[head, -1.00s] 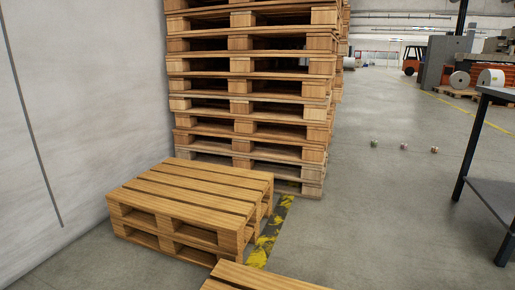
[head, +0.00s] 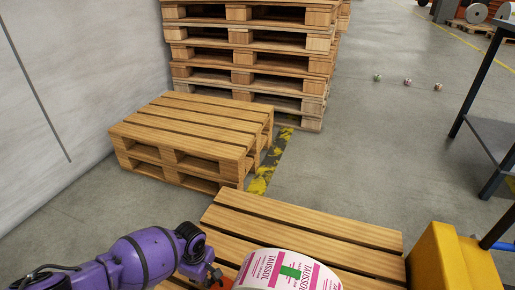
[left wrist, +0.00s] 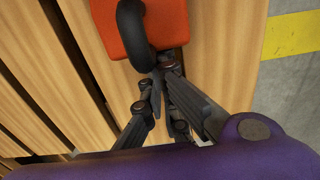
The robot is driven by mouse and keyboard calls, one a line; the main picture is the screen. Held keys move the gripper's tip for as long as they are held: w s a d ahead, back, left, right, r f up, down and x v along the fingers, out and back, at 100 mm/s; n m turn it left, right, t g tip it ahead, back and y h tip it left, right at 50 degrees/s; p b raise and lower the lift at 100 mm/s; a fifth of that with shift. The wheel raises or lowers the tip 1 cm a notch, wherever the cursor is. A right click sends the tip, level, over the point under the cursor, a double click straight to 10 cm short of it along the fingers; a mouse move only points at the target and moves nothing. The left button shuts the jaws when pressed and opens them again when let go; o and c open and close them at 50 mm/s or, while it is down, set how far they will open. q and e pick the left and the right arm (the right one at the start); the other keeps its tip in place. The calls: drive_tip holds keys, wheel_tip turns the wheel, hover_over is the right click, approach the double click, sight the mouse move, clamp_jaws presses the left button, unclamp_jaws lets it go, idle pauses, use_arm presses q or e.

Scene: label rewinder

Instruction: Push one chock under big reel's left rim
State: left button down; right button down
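The big reel (head: 290,271), white with pink and green print, shows at the bottom edge of the head view, on a wooden pallet (head: 310,225); its lower part is cut off. A red-orange chock (head: 221,283) is partly visible just left of the reel's left rim. The left wrist view shows the chock (left wrist: 167,22) above pallet boards, with a black loop handle (left wrist: 130,22). My left gripper (head: 207,271) is at the chock. Its fingertips (left wrist: 162,68) are closed together at the handle's near end and look shut on it. Any contact between chock and reel is hidden. My right gripper is out of view.
A low pallet stack (head: 190,135) and a tall one (head: 250,50) stand behind, left of the reel's pallet. A yellow block-like object (head: 450,262) is at the right. A dark table frame (head: 485,110) stands further right. Open floor (head: 370,150) lies between.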

sight(215, 285)
use_arm(q)
drive_tip(key=shift+s+d+p, duration=0.25)
drive_tip(key=shift+d+p, duration=0.05)
drive_tip(key=shift+d, duration=0.35)
drive_tip(key=shift+s+d+p, duration=0.25)
drive_tip(key=shift+d+p, duration=0.1)
drive_tip(key=shift+d, duration=0.35)
drive_tip(key=shift+s+d+p, duration=0.25)
drive_tip(key=shift+d+p, duration=0.05)
drive_tip(key=shift+d, duration=0.35)
drive_tip(key=shift+d, duration=0.1)
